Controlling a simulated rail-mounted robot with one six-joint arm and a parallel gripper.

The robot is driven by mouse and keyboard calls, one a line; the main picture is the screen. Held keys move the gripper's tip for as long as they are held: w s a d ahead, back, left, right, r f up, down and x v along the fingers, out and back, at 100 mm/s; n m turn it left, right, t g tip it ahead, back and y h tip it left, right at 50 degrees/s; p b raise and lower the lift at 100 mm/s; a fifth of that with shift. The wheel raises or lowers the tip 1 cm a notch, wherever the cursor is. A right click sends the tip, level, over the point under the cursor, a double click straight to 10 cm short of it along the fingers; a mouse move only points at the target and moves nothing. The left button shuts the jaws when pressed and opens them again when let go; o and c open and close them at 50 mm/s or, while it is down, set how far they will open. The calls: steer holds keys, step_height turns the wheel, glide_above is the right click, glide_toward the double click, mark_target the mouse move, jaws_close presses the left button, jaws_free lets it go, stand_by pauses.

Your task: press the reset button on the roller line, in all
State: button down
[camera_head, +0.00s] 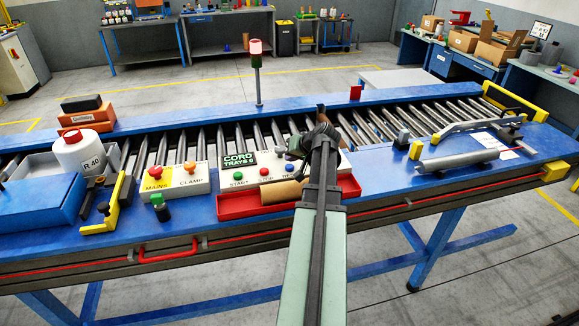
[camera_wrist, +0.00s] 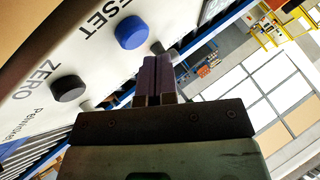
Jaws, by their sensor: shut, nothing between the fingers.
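The reset button is a blue knob on a pale control panel, under the word RESET. It shows in the wrist view (camera_wrist: 132,32) and, small, in the head view (camera_head: 290,166). A black knob (camera_wrist: 69,88) labelled ZERO sits beside it in the wrist view. My gripper (camera_wrist: 159,65) is shut and empty; its dark fingertips appear just beside and below the blue button in the wrist view. I cannot tell whether they touch the panel. In the head view my arm hides the panel's right part.
A green START button (camera_head: 238,176) and a red STOP button (camera_head: 264,171) sit left of the blue one. A red tray (camera_head: 232,208) with a brown cylinder lies in front of the panel. A signal tower (camera_head: 256,62) stands behind the rollers (camera_head: 205,143).

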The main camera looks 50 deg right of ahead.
mark_target(291, 165)
steer(key=shift+f, duration=0.15)
stand_by(0.7)
steer(key=shift+f+b, duration=0.3)
steer(key=shift+b, duration=0.1)
steer(key=shift+f+b, duration=0.5)
steer(key=shift+b, duration=0.05)
stand_by(0.4)
steer(key=shift+r+p, duration=0.95)
steer(key=shift+p, duration=0.05)
step_height(291, 165, up, 5)
steer(key=p, duration=0.5)
steer(key=shift+r, duration=0.1)
